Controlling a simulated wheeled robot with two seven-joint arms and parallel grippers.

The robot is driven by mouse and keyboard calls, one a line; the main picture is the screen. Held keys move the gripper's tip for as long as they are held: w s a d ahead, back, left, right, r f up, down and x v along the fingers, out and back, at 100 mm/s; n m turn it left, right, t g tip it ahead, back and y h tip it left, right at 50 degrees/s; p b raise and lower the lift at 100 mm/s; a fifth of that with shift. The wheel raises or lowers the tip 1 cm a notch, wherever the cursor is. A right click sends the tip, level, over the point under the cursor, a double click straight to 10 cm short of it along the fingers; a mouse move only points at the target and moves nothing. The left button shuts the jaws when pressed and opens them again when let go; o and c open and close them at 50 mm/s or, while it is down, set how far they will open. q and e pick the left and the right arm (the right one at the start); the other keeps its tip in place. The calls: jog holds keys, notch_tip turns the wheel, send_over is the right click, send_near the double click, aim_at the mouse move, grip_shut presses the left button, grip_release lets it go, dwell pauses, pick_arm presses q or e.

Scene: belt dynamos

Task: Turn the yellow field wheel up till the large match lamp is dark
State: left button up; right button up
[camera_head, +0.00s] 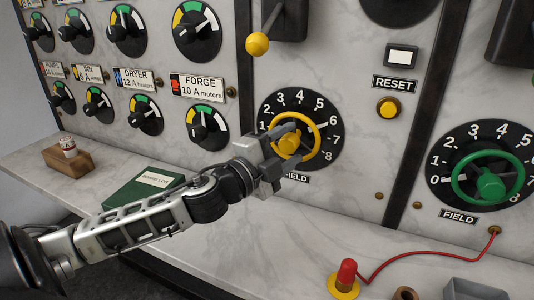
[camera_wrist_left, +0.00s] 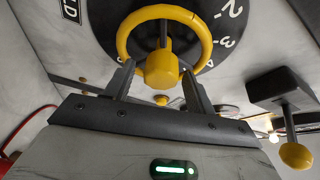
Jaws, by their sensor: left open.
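The yellow field wheel (camera_head: 319,129) sits on a black dial (camera_head: 331,152) marked with numbers, on the marble panel. It also shows in the wrist view (camera_wrist_left: 124,36), with its yellow hub (camera_wrist_left: 163,69) in front. My left gripper (camera_head: 289,151) is at the wheel, with its fingers apart. In the wrist view the left gripper (camera_wrist_left: 158,78) has one finger on each side of the hub, with gaps visible; contact is not clear. The dial's pointer is partly hidden and its reading is uncertain. I cannot identify the large match lamp. My right gripper is not in view.
A green field wheel (camera_head: 516,164) is on the right panel. A yellow-knobbed lever (camera_head: 257,44) is above the yellow wheel. A yellow reset button (camera_head: 388,108) is to its right. On the ledge are a green book (camera_head: 140,187) and a red plug (camera_head: 347,271) with a cable.

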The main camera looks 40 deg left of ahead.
pick_arm(q)
jog(key=shift+s+f, duration=0.2)
jog(key=shift+s, duration=0.2)
jog(key=s+a+f+p, duration=0.1)
jog(key=s+a, duration=0.1)
jog(key=s, duration=1.2)
jog(key=shift+s, duration=0.35)
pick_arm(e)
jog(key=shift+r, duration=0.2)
pick_arm(q)
jog(key=shift+a, duration=0.1)
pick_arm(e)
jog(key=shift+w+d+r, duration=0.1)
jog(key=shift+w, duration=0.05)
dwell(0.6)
